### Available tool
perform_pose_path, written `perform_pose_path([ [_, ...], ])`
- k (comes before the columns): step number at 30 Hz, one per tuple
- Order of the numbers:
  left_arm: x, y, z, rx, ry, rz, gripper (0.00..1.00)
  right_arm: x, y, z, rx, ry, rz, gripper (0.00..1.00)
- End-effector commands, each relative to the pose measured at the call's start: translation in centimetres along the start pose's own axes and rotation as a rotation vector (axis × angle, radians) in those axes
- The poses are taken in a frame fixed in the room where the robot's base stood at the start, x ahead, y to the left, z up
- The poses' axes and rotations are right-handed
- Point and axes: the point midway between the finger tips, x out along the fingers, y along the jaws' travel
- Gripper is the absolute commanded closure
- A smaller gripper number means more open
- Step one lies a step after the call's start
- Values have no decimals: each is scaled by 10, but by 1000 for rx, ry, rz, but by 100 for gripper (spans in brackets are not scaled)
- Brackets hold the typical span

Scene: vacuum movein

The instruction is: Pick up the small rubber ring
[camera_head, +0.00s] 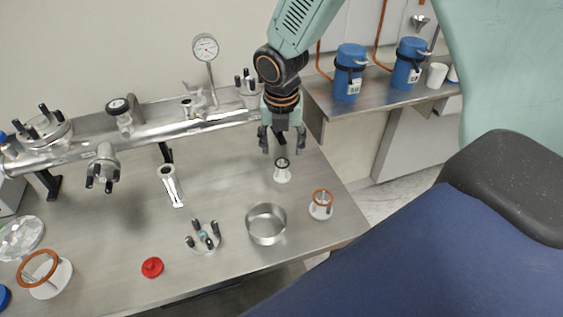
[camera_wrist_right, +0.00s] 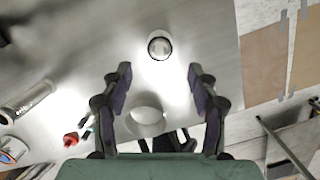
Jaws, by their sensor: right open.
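A small black ring (camera_head: 282,162) sits on top of a small white stand (camera_head: 283,176) on the steel table. In the right wrist view the dark ring (camera_wrist_right: 159,47) shows from above, beyond the fingertips and roughly centred between them. My right gripper (camera_head: 282,148) points down above the table close to the stand, its fingers spread and empty. In the wrist view its two fingers (camera_wrist_right: 160,75) stand wide apart with nothing between them at the tips. My left gripper is not in view.
A second white stand with an orange ring (camera_head: 321,197) and a metal bowl (camera_head: 266,224) are nearby. A large orange ring (camera_head: 38,269) stands far left. A red cap (camera_head: 152,267) and a clamp part with black knobs lie left. A metal pipe assembly (camera_head: 150,132) runs behind.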

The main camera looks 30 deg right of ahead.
Motion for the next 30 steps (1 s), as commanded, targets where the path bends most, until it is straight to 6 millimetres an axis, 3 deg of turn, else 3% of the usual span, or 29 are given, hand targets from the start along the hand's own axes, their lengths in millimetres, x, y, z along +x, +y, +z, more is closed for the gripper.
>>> perform_pose_path([
  [6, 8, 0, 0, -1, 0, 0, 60, 33, 0, 3, 1, 1, -1, 40],
  [11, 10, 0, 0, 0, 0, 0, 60, 48, 0, 4, 1, 0, 0, 40],
  [30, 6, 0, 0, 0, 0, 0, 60, 51, 2, 7, 0, -1, 0, 40],
])
